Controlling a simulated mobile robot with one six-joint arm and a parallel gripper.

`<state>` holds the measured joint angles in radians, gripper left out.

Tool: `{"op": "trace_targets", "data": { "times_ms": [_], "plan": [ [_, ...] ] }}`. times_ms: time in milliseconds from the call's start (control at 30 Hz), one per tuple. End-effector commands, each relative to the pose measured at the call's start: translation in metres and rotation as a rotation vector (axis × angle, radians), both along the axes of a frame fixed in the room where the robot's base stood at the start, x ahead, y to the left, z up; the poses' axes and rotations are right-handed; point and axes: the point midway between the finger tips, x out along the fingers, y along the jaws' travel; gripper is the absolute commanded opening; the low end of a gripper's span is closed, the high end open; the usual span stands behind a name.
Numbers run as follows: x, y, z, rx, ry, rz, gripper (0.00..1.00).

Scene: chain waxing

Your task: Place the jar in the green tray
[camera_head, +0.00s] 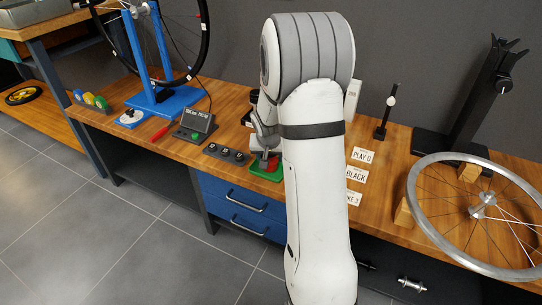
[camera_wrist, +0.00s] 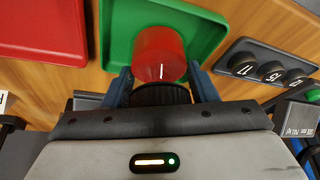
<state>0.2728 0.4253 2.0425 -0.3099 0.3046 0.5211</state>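The tray shows in the head view (camera_head: 268,177), partly hidden by my arm. My gripper (camera_wrist: 160,72) has one finger on each side of the jar, close against it, and appears shut on it. My gripper also shows above the tray in the head view (camera_head: 264,150).
A red tray (camera_wrist: 40,28) lies beside the green one. A dark block with numbered round knobs (camera_wrist: 265,68) is on its other side, also in the head view (camera_head: 226,153). A silver wheel (camera_head: 412,205), label cards (camera_head: 356,177) and a blue wheel stand (camera_head: 165,100) occupy the bench.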

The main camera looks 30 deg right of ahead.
Motion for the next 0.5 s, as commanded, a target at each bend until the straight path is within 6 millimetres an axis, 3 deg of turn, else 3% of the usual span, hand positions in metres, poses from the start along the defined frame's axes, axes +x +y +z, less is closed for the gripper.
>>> {"op": "trace_targets", "data": {
  "times_ms": [267, 500],
  "plan": [
    [-0.0001, -0.0003, 0.0, 0.0, 0.0, -0.001, 0.74],
    [-0.0002, -0.0004, 0.001, 0.001, 0.001, -0.001, 0.74]
  ]
}}
